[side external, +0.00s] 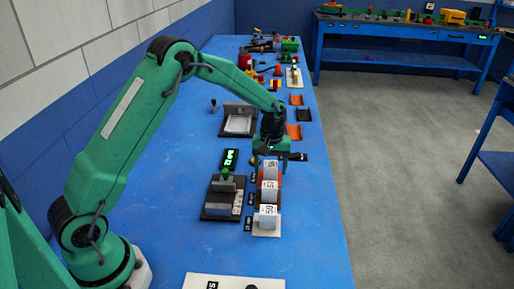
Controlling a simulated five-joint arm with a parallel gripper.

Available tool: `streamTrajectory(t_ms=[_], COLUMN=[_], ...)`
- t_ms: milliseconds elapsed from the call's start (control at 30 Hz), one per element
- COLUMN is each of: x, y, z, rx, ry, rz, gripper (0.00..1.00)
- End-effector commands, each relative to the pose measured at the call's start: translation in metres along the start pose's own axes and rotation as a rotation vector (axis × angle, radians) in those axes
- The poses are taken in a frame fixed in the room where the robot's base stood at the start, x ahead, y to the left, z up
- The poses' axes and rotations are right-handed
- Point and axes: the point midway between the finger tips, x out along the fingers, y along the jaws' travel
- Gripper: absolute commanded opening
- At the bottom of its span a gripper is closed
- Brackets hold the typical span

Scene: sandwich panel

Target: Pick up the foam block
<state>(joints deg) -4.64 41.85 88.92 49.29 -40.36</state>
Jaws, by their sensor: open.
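My gripper (271,156) points down over the far end of a row of pale blocks with dark printed marks. It is open. The far block (270,170) is right under or beside the fingers, which partly cover it; I cannot tell whether they touch. The middle block (269,190) and the near block (267,217) stand in the row toward the camera, clear of the gripper. The near one is on a white pad. I cannot tell for sure which piece is the foam block.
A dark fixture (221,209) with a grey part and green knob stands left of the row, with a small green-lit display (230,160) behind it. A grey clamp plate (238,121) and several orange trays lie farther back. The blue bench (310,250) is clear at the near right.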

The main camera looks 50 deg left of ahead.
Motion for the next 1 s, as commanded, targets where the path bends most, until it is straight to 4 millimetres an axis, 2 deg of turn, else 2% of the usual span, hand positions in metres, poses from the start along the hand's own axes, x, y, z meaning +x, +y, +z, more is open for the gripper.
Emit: streamTrajectory(t_ms=[200,700,933,1000], x=[0.016,0.016,0.016,0.016], y=[0.000,0.000,0.000,0.000], z=[0.000,0.000,0.000,0.000], rx=[0.000,0.000,0.000,0.000], ry=[-0.001,0.001,0.001,0.001], rz=[-0.001,0.001,0.001,0.001], gripper=[0.66,0.66,0.21,0.18])
